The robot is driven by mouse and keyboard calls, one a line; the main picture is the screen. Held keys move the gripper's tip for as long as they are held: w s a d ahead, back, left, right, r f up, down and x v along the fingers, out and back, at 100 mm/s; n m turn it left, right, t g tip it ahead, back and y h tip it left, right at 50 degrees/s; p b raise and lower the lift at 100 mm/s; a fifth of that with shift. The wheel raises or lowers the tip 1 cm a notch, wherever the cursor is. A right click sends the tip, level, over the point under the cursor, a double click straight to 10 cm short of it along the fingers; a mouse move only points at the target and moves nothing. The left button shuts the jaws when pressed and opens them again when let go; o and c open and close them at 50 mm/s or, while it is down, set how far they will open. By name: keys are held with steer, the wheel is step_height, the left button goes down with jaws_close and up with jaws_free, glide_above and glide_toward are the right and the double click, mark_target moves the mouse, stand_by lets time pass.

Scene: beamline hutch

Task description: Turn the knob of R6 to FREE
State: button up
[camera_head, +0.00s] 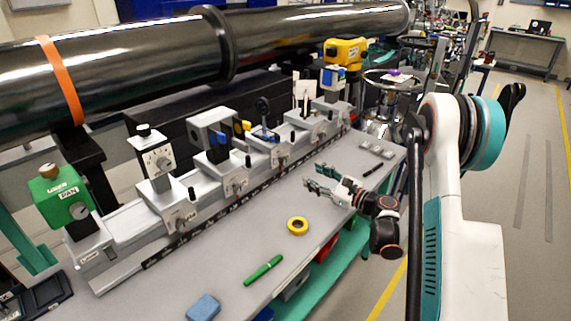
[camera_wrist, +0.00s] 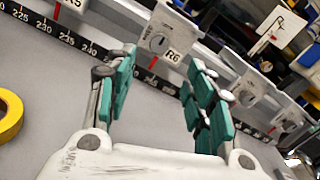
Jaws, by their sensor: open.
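The R6 carrier shows in the wrist view, with its R6 label (camera_wrist: 172,55) on a pale block. Its round grey knob (camera_wrist: 157,42) sits just left of the label; the knob's setting is too small to read. My gripper (camera_wrist: 157,78) is open and empty, its green-padded fingers spread on either side below the R6 block, apart from the knob. In the head view my gripper (camera_head: 314,178) hangs over the bench, in front of the rail. The labels are too small there to tell which carrier is R6.
Several carriers with similar knobs stand along the rail (camera_head: 130,257). A neighbouring carrier (camera_wrist: 246,88) is right of R6. Yellow tape (camera_head: 298,226), a green marker (camera_head: 263,270) and a blue block (camera_head: 203,308) lie on the bench. A black pipe (camera_head: 140,65) runs behind.

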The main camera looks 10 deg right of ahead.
mark_target(286, 162)
steer(key=b+x, duration=0.3)
steer(key=x, duration=1)
steer(key=shift+w+a+b, duration=0.25)
steer(key=shift+b, duration=0.05)
steer(key=c, duration=1.1)
